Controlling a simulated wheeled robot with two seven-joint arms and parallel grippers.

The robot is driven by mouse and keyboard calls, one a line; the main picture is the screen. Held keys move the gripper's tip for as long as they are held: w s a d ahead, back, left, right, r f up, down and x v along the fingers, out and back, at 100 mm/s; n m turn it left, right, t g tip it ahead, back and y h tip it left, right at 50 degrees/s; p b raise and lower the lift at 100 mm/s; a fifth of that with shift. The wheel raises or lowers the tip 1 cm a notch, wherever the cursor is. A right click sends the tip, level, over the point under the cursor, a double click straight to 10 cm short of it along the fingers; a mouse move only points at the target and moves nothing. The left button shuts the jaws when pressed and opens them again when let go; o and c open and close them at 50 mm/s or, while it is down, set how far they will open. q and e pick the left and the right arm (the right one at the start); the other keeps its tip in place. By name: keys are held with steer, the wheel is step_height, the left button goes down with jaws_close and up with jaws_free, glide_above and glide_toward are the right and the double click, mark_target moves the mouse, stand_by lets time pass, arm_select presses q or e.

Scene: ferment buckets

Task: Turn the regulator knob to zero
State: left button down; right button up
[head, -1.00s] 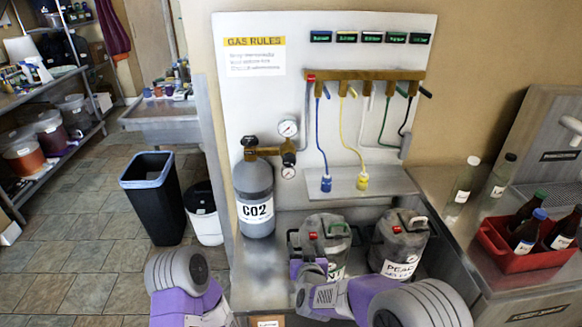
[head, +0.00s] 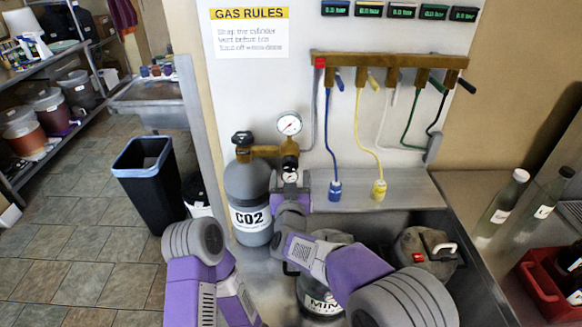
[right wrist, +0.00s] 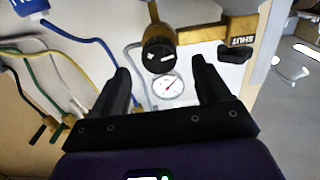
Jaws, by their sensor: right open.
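The brass gas regulator (head: 265,151) is fixed to the top of the grey CO2 cylinder (head: 249,190). Its black round knob (right wrist: 158,52) shows in the right wrist view, just beyond the fingertips and about midway between them. In the head view the knob (head: 289,162) is small and partly hidden. A white dial gauge (right wrist: 165,88) appears between the fingers. My right gripper (head: 290,180) is open and empty just below the knob, with its fingers apart; it also shows in the right wrist view (right wrist: 160,75). My left gripper is out of view; only left arm links show.
A larger gauge (head: 289,124) sits above the regulator. A brass manifold (head: 385,62) with coloured hoses is on the wall panel. A bin (head: 150,180) stands at left, bottles (head: 501,208) at right.

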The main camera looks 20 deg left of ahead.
mark_target(290, 168)
steer(key=shift+x, duration=2.35)
steer(key=shift+d, duration=0.1)
steer(key=shift+c, duration=0.2)
steer(key=c, duration=1)
